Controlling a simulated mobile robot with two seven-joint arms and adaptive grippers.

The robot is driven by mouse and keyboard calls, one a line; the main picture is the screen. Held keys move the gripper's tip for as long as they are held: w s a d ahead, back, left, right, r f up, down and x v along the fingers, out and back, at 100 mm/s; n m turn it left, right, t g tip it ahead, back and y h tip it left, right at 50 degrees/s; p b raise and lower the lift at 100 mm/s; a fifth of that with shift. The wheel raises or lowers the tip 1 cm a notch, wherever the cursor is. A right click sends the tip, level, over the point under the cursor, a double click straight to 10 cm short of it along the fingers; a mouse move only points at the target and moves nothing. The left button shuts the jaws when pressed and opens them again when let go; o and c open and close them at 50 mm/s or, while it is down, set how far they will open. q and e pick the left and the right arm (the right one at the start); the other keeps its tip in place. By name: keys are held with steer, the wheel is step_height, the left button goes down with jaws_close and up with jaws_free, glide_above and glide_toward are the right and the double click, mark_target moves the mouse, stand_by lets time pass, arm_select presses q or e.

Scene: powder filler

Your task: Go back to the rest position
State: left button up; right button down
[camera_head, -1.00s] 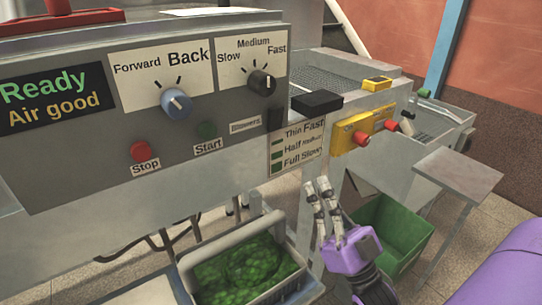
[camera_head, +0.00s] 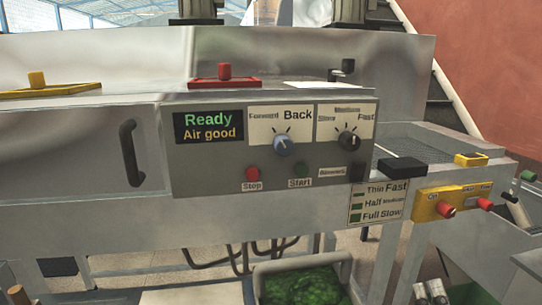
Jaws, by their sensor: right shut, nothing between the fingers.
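My right gripper (camera_head: 429,289) shows only by its fingertips at the bottom edge, right of the middle. It is shut and empty, in front of the machine's legs and below the speed label. The rest of that arm is out of the picture. My left gripper is not in view. The machine's control panel (camera_head: 222,165) faces me, with a display reading "Ready" and "Air good".
A bin of green contents (camera_head: 300,288) stands under the machine, left of the gripper. A yellow switch box (camera_head: 455,202) with red knobs juts out at right. A black door handle (camera_head: 131,152) sticks out at left. Stairs rise behind at right.

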step_height(320, 180, down, 14)
steer(key=w+a+g+h+p, duration=0.1)
steer(key=w+a+g+p, duration=0.15)
steer(key=g, duration=0.35)
steer(key=s+a+f+g+p, duration=0.2)
steer(key=s+f+g, duration=0.35)
steer(key=f, duration=0.35)
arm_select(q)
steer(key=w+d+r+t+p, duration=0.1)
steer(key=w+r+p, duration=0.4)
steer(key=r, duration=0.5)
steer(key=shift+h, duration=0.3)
arm_select(e)
steer(key=s+a+f+g, duration=0.1)
steer(key=s+a+f, duration=0.1)
steer(key=s, duration=0.4)
steer(key=s+a+f+g, duration=0.2)
steer(key=s+a+f, duration=0.1)
steer(key=s, duration=0.4)
steer(key=s+a+f+g, duration=0.2)
steer(key=s+a+f, duration=0.1)
steer(key=s, duration=0.4)
steer(key=shift+s+f+m, duration=0.2)
steer(key=shift+f+m, duration=0.1)
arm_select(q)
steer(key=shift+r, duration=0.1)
arm_select(e)
steer(key=shift+a, duration=0.1)
